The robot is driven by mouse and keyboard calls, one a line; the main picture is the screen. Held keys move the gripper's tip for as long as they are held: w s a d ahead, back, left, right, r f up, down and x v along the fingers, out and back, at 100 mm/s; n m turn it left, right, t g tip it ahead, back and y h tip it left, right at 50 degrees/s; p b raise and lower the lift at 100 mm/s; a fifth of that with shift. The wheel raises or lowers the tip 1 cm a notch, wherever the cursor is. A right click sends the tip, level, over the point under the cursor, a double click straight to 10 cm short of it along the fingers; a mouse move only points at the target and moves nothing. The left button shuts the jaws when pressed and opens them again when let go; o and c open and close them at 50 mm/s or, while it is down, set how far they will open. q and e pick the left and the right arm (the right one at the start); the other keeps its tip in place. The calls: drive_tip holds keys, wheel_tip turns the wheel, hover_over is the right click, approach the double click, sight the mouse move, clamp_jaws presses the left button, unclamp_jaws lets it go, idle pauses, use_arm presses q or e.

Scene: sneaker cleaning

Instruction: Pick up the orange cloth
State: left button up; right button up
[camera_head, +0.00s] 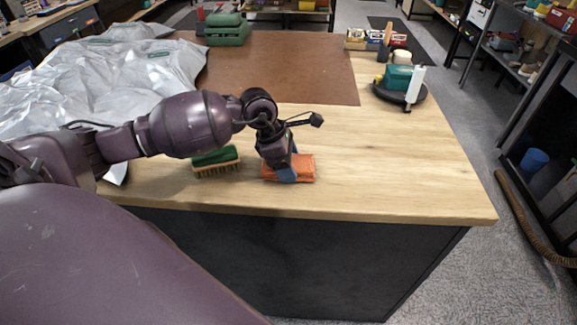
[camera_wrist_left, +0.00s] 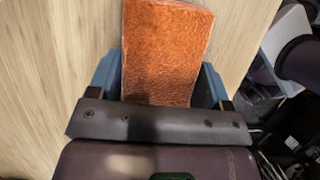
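The orange cloth (camera_head: 303,167) lies folded in a block near the front edge of the wooden table (camera_head: 400,180). My left gripper (camera_head: 284,172) is over the cloth, pointing down, and partly covers its left side. In the left wrist view the cloth (camera_wrist_left: 167,50) lies between the two blue fingers, one on each side. The fingers are spread wide, with a small gap at the right finger; contact at the left finger is hard to tell. My right gripper is not in view.
A green-backed brush (camera_head: 216,160) lies just left of the cloth. Crumpled silver sheeting (camera_head: 110,80) covers the table's left side. A brown mat (camera_head: 285,65) lies behind. A dark round tray (camera_head: 385,93) with bottles stands at the back right. The table's right front is clear.

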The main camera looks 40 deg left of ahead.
use_arm(q)
drive_tip(key=c, duration=0.3)
wheel_tip(320, 180, up, 20)
drive_tip(key=shift+p, duration=0.35)
drive_tip(key=shift+c, duration=0.2)
